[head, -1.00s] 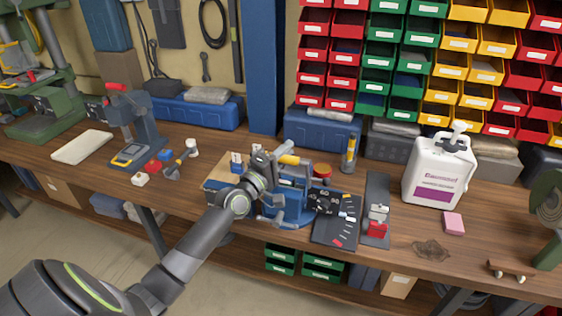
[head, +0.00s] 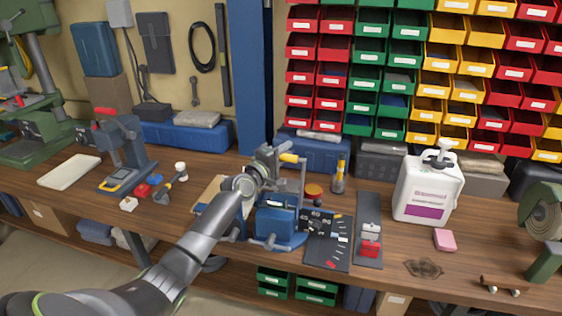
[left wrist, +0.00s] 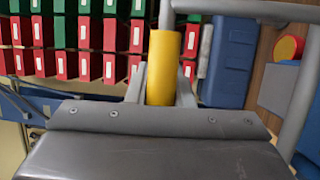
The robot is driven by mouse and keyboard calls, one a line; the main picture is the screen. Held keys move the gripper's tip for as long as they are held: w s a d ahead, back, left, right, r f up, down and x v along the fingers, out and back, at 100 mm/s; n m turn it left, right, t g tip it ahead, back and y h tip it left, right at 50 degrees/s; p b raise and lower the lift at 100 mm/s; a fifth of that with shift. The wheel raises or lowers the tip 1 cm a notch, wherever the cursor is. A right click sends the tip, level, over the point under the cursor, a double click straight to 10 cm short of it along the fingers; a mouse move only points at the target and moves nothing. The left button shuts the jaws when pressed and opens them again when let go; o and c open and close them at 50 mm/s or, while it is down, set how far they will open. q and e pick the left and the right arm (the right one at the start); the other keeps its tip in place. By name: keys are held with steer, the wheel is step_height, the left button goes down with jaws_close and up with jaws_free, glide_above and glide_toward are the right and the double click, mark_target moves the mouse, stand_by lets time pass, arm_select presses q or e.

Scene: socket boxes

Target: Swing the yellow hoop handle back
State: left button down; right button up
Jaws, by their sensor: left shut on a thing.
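The yellow hoop handle (head: 289,157) is a yellow grip on a grey bar frame (head: 303,180). It stands above the blue bench device (head: 275,216) in the middle of the workbench. My left gripper (head: 272,157) reaches it from the left. In the left wrist view the yellow grip (left wrist: 165,62) sits between the fingers of my left gripper (left wrist: 160,85), which is shut on it. The grey frame (left wrist: 250,10) runs across the top and down the right side there. My right gripper is not in view.
A black dial panel (head: 318,223) and a grey plate with a red switch (head: 369,230) lie right of the device. A white jug (head: 428,190) stands further right. An orange-lidded jar (head: 314,191) and a yellow-topped tool (head: 339,178) are behind. Parts bins line the wall.

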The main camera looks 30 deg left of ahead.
arm_select(q)
steer(key=shift+w+a+f+g+p, duration=0.15)
steer(key=shift+f+g+p, duration=0.15)
steer(key=shift+f, duration=0.35)
steer(key=shift+w+d+f+g+p, duration=0.1)
steer(key=shift+w+f+g+p, duration=0.15)
steer(key=shift+f, duration=0.35)
steer(key=shift+w+f, duration=0.1)
steer(key=shift+f, duration=0.15)
steer(key=shift+g, duration=0.25)
steer(key=shift+f, duration=0.1)
steer(key=c, duration=1.5)
jaws_free()
steer(key=shift+c, duration=0.2)
steer(key=shift+o, duration=1.3)
steer(key=shift+w+a+f, duration=0.1)
steer(key=shift+w+f, duration=0.05)
steer(key=shift+w, duration=0.05)
